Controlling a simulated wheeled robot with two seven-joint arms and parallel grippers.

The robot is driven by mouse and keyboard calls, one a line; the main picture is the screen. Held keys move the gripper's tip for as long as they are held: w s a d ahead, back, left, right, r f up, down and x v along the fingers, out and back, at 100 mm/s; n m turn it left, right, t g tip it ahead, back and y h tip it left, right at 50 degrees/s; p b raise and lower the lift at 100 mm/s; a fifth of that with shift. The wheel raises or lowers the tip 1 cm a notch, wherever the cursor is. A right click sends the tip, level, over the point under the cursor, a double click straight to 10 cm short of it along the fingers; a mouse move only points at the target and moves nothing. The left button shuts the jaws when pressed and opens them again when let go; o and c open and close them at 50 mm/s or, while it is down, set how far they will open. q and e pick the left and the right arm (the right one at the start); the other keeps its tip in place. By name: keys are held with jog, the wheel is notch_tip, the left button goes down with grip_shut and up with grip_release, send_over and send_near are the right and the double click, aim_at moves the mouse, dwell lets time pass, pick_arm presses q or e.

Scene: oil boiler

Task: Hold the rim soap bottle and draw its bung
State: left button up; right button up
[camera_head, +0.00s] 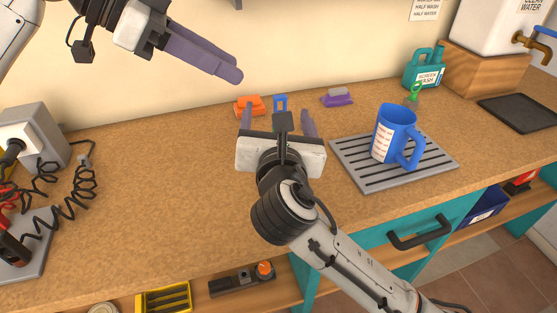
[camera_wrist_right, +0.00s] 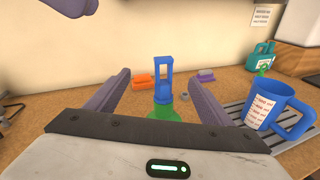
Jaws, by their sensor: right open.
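The rim soap bottle appears to be the green bottle (camera_wrist_right: 160,112) in the right wrist view, with a tall blue loop-shaped bung (camera_wrist_right: 163,80) on top. In the head view only the blue bung (camera_head: 280,101) shows; my right gripper hides the green body. My right gripper (camera_head: 277,112) is open and empty. In its wrist view the bottle shows between the two purple fingers, with gaps on both sides; the palm hides its lower part. My left gripper (camera_head: 232,68) is raised at the upper left, above the bench; its fingers overlap in view, so their opening is unclear.
A blue measuring jug (camera_head: 392,135) stands on a slatted grey tray (camera_head: 430,170) at right. Behind the bottle are an orange item (camera_head: 249,104) and a purple item (camera_head: 337,97). A teal screen wash jug (camera_head: 426,68) stands farther back. The bench's left-middle is clear.

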jog(key=s+f+n+g+h, duration=0.1)
jog(key=s+f+g, duration=0.2)
jog(key=s+f, duration=0.3)
jog(key=x, duration=1)
jog(key=shift+w+d, duration=0.15)
jog(key=shift+w, duration=0.1)
jog(key=shift+f, duration=0.15)
jog(key=c, duration=1.3)
